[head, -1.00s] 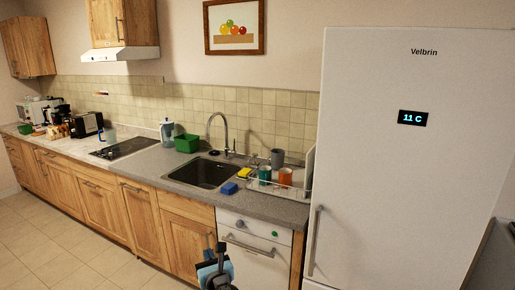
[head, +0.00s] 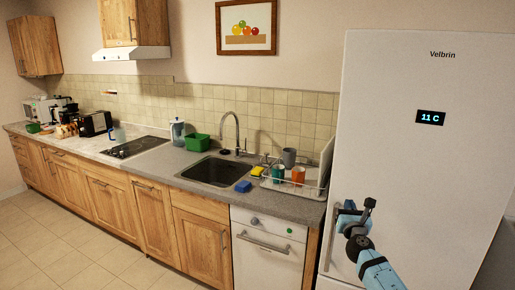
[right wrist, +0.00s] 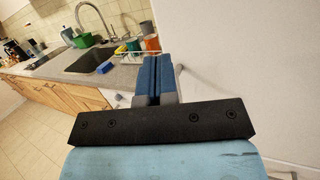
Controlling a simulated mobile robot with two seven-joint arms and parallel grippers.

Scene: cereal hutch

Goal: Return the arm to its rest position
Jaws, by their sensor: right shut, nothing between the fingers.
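My right gripper (head: 350,208) is in front of the white fridge (head: 420,130), near its handle at the door's left edge. The blue fingers are together and hold nothing. In the right wrist view the shut fingers (right wrist: 157,68) point toward the counter's right end, with the fridge side at right. I cannot tell whether the gripper touches the fridge handle. My left gripper is not in view.
The counter holds a sink (head: 217,171), a dish rack (head: 300,185) with mugs, a blue sponge (head: 243,186), a yellow sponge (head: 257,171) and a green bin (head: 197,142). A white dishwasher (head: 268,252) is below. The tiled floor (head: 70,240) at left is clear.

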